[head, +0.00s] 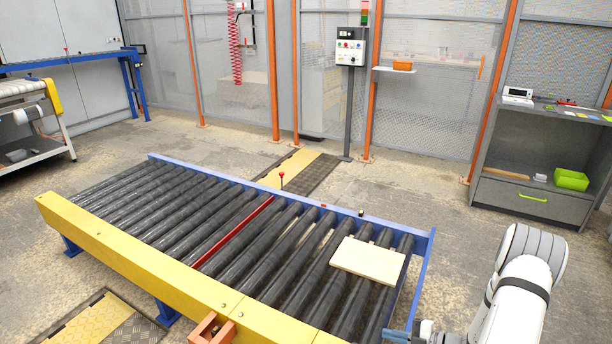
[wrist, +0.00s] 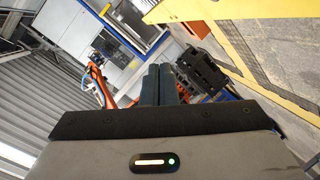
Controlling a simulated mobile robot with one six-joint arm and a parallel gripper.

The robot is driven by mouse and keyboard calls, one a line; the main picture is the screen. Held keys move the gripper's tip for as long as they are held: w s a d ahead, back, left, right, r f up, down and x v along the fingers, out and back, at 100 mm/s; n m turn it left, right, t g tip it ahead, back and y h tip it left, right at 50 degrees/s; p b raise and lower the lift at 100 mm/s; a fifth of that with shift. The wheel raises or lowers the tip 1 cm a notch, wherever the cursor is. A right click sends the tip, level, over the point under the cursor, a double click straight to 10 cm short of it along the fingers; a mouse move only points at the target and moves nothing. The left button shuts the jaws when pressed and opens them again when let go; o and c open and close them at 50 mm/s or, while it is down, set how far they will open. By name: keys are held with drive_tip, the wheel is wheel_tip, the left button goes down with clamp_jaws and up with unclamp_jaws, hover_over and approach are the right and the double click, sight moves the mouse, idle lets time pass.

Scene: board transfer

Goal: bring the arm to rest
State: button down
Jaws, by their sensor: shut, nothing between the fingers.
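My arm (head: 515,290) is at the bottom right of the head view, to the right of the roller conveyor. My gripper (head: 398,336) shows only in part at the bottom edge there, by the conveyor's right end. In the wrist view my gripper (wrist: 161,84) has its two dark fingers together with nothing between them. A pale wooden board (head: 368,261) lies flat on the rollers at the conveyor's right end. The gripper is apart from the board.
The conveyor has a blue frame (head: 290,200) and a yellow front rail (head: 150,270). A grey cabinet (head: 530,150) with a green bin (head: 571,180) stands at right. A control box (head: 349,47) stands on a post by the mesh fence. Open floor lies between conveyor and cabinet.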

drive_tip(key=s+a+r+n+g+h+p, duration=0.2)
drive_tip(key=s+a+r+n+g, duration=0.1)
drive_tip(key=r+n, duration=0.6)
drive_tip(key=s+a+r+n+g+h+p, duration=0.1)
drive_tip(key=s+a+r+n+g, duration=0.2)
drive_tip(key=r+n, duration=0.6)
drive_tip(key=s+a+r+n+g+h+p, duration=0.2)
drive_tip(key=a+r+n+g, duration=0.15)
drive_tip(key=r+n, duration=0.5)
drive_tip(key=s+r+n+t+h+p, duration=0.2)
drive_tip(key=s+r+n+h, duration=0.2)
drive_tip(key=r+n, duration=0.4)
drive_tip(key=s+r+n+t+h+p, duration=0.2)
drive_tip(key=s+r+n, duration=0.5)
drive_tip(key=n, duration=0.8)
drive_tip(key=shift+s+a+r+n+h+p, duration=0.2)
drive_tip(key=shift+a+r+n+h+p, duration=0.25)
drive_tip(key=shift+r+h, duration=0.55)
drive_tip(key=shift+d+t, duration=0.1)
drive_tip(key=shift+t, duration=0.15)
